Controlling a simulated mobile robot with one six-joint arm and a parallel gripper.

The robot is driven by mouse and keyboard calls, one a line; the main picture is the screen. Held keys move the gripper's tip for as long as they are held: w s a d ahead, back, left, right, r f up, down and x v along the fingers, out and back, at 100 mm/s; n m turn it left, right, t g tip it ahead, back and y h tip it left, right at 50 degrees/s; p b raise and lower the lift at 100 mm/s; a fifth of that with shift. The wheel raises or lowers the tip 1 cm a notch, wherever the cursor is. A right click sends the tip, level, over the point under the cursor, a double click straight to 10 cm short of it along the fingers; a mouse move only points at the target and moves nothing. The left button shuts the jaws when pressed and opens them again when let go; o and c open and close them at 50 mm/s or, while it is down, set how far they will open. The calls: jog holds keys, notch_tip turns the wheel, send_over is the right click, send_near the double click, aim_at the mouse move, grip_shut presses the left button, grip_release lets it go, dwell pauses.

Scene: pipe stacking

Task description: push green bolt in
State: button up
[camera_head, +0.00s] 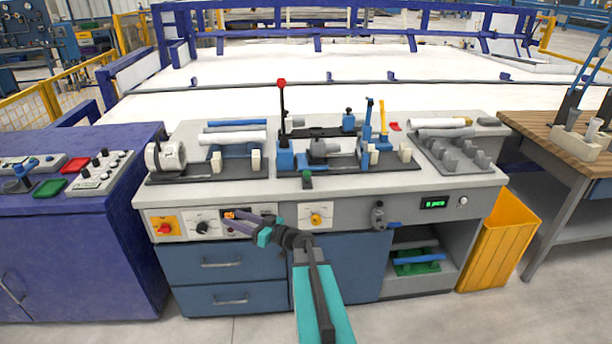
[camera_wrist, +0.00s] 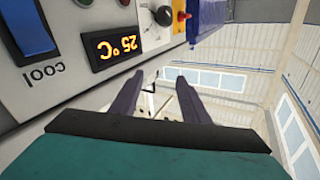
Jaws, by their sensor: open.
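The green bolt (camera_head: 307,181) appears as a small dark-green piece at the front edge of the middle clamping fixture (camera_head: 345,166) on the workbench. My gripper (camera_head: 229,220) is in front of the bench's control panel, below and left of the green bolt, apart from it. In the wrist view my gripper (camera_wrist: 158,92) shows its two purple fingers spread, with nothing between them. The green bolt cannot be made out with certainty in the wrist view.
An orange 25 °C display (camera_wrist: 112,47) and a blue switch (camera_wrist: 28,28) are close to my fingers. A red-knobbed lever (camera_head: 282,110) rises from the fixture. White pipes (camera_head: 232,137) lie to the left. A yellow bin (camera_head: 498,240) stands right of the bench.

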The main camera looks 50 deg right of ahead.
jog(key=s+d+r+h+b, duration=0.1)
jog(key=s+d+r, duration=0.2)
jog(key=s+d, duration=0.35)
jog(key=s+d+r+h+b, duration=0.1)
jog(key=s+d+r, duration=0.2)
jog(key=d, duration=0.7)
jog(key=h, duration=0.3)
send_near(310, 173)
jog(key=s, duration=0.3)
jog(key=shift+w+d+f+t, duration=0.2)
jog(key=shift+w+f+t, duration=0.05)
jog(key=shift+f+t, duration=0.15)
jog(key=shift+w, duration=0.15)
jog(key=w, duration=0.4)
jog(key=w+a, duration=0.1)
jog(key=w, duration=0.8)
jog(key=shift+w+a, duration=0.15)
jog(key=shift+w, duration=0.15)
jog(key=shift+c, duration=0.5)
grip_shut()
